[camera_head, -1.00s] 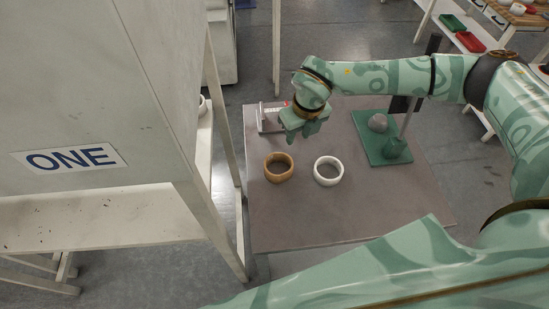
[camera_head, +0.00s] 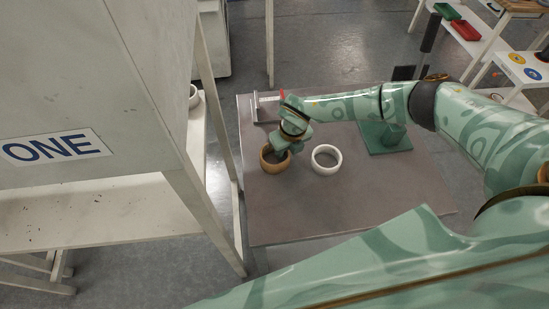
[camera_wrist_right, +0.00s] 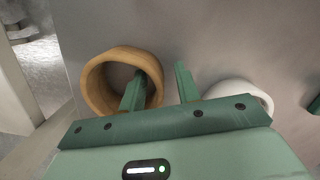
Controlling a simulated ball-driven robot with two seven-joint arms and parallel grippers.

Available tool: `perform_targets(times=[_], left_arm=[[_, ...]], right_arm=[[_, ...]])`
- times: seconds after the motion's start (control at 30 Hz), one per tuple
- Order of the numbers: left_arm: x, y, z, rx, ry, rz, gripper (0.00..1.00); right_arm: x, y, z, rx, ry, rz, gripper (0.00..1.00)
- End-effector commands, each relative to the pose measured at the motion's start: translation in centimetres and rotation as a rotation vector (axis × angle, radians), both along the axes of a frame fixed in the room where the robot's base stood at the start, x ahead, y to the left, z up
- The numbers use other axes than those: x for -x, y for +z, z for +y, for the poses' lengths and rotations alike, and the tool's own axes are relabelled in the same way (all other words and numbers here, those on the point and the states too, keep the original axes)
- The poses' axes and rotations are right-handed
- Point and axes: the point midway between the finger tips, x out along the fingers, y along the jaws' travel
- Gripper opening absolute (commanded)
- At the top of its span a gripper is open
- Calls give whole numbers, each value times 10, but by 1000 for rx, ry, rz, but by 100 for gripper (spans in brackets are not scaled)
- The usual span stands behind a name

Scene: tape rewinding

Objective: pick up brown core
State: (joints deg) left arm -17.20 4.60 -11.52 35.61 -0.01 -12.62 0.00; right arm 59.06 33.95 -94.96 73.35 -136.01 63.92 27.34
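The brown core (camera_head: 266,163) is a ring lying on the grey table, left of a white ring (camera_head: 326,160). My right gripper (camera_head: 283,148) is at the core's right side in the head view and partly covers it. In the right wrist view, my gripper (camera_wrist_right: 160,72) is open, with its left finger over the opening of the brown core (camera_wrist_right: 93,78) and its right finger outside the ring. The core's right wall shows between the fingers, and neither finger visibly grips it. The white ring (camera_wrist_right: 238,90) is to the right. My left gripper is not in view.
The grey table (camera_head: 330,215) is clear in front of the rings. A green base (camera_head: 372,147) with a green piece on it is at the table's right. A small dispenser-like stand (camera_head: 262,108) is at the back left. A tall cabinet marked ONE (camera_head: 90,90) borders the left.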

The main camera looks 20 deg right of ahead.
Motion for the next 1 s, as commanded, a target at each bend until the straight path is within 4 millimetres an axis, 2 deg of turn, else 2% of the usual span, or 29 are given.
perform_targets(times=[0.23,0.27,0.3,0.37,0.77,0.87,1.0], left_arm=[[0,-1,0,0,0,-1,100],[0,-1,0,0,0,0,100],[0,-1,0,0,0,0,100],[0,-1,0,0,0,0,100],[0,0,0,0,1,0,100],[0,2,0,-1,1,0,100],[-1,7,0,0,2,-2,100]], right_arm=[[-1,-3,0,-1,1,-1,32],[-1,-3,0,-1,1,-1,27],[-1,-3,0,-1,1,-1,16],[-1,-3,0,-1,1,-1,0],[-1,0,0,-1,1,-2,0],[-2,8,0,-1,1,-4,0],[-2,30,0,-2,2,-6,0]])
